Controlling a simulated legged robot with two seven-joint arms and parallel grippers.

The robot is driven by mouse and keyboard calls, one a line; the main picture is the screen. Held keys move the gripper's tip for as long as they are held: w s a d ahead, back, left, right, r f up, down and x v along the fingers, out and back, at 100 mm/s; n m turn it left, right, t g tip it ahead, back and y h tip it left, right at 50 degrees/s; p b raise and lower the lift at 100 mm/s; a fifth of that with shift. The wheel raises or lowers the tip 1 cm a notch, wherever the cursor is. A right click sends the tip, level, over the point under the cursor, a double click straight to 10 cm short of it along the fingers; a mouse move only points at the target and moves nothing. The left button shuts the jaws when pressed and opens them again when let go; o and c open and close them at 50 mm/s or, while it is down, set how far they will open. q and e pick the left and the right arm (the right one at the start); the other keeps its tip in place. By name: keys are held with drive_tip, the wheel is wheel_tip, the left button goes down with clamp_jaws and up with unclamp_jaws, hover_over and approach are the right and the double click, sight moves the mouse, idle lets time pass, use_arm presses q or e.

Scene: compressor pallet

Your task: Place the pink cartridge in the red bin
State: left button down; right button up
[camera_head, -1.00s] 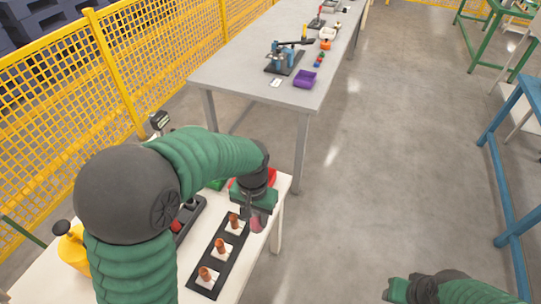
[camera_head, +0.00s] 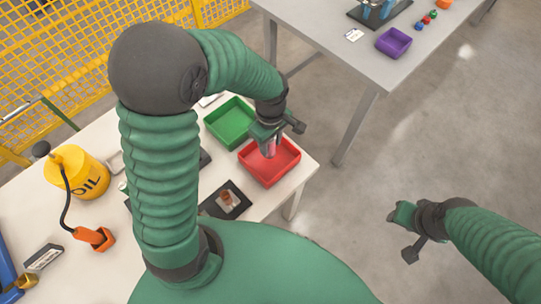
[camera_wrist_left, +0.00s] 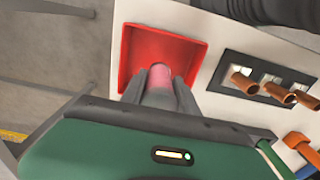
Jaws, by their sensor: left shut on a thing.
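The red bin (camera_head: 284,167) sits on the white table in the head view, near its right corner. It also shows in the wrist view (camera_wrist_left: 193,52). My left gripper (camera_head: 267,145) is over the bin's left part. It is shut on the pink cartridge (camera_wrist_left: 160,72), which points down toward the bin floor between the two dark fingers. In the head view the cartridge (camera_head: 269,149) shows small below the gripper. Whether its lower end touches the bin floor I cannot tell. My right gripper (camera_head: 402,216) hangs over the floor at the right, away from the table; its jaws are unclear.
A green bin (camera_head: 231,123) stands left of the red bin. A black rack (camera_head: 225,202) with brown cylinders, partly hidden, lies in front. A yellow oil can (camera_head: 78,172) stands at the left. A grey table (camera_head: 330,50) with a purple bin (camera_head: 393,42) is behind.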

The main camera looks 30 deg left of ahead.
sight(270, 153)
use_arm(q)
wheel_tip(270, 153, down, 6)
drive_tip(key=shift+w+a+r+b, duration=0.1)
drive_tip(key=shift+w+b, duration=0.05)
drive_tip(key=shift+b, duration=0.35)
drive_tip(key=c, duration=0.9)
unclamp_jaws()
